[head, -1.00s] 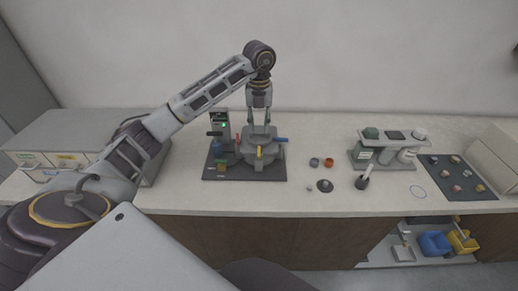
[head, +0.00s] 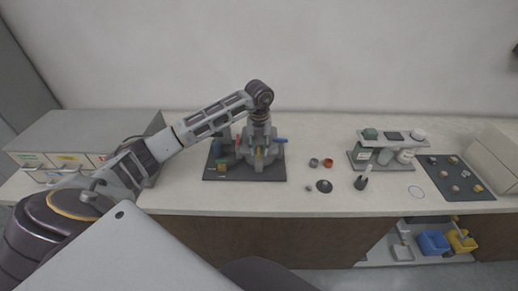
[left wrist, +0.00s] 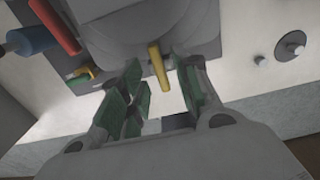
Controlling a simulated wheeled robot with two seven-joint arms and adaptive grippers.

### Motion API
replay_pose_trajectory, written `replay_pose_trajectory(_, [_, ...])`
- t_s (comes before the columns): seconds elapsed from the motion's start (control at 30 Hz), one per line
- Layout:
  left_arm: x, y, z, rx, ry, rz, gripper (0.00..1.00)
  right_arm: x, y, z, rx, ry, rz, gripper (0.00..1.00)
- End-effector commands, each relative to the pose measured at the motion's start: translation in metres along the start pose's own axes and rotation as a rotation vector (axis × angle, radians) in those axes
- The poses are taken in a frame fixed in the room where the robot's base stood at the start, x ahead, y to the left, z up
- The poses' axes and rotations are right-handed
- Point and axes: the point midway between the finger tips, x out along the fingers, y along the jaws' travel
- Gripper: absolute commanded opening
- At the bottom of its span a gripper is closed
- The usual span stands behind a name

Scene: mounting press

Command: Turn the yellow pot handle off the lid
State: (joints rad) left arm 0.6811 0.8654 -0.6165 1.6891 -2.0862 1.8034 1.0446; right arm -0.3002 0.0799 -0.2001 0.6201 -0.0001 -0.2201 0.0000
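The yellow handle (head: 259,153) sticks out from the front of the grey round press pot and its lid (head: 270,160). In the left wrist view the yellow handle (left wrist: 159,66) points down from the grey round body (left wrist: 140,25). My left gripper (head: 258,141) is low over the pot. In its wrist view the left gripper (left wrist: 160,92) has its green-padded fingers apart, with the yellow handle's end in the gap between them; I see clear room on both sides, so no grip shows. My right gripper is not in view.
A red handle (left wrist: 57,27) and a blue one (left wrist: 33,40) also stick out of the pot. The pot stands on a dark base plate (head: 215,174).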

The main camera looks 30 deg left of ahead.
Motion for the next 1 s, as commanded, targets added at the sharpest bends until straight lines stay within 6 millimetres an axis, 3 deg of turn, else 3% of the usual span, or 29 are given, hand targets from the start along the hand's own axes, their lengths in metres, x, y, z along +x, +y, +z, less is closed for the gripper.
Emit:
replay_pose_trajectory(0.2, [0.0118,0.0004,0.0003,0.000,-0.001,0.000,0.32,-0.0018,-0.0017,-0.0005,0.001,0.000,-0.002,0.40])
replay_pose_trajectory(0.5, [0.0133,0.0004,0.0002,0.000,-0.001,0.000,0.32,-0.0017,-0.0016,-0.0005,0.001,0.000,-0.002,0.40])
replay_pose_trajectory(0.77, [0.0130,0.0003,0.0003,0.000,-0.001,0.000,0.01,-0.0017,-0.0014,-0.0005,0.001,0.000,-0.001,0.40])
replay_pose_trajectory(1.0, [0.0129,0.0004,0.0003,-0.002,-0.001,0.000,0.00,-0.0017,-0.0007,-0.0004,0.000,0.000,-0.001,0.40])
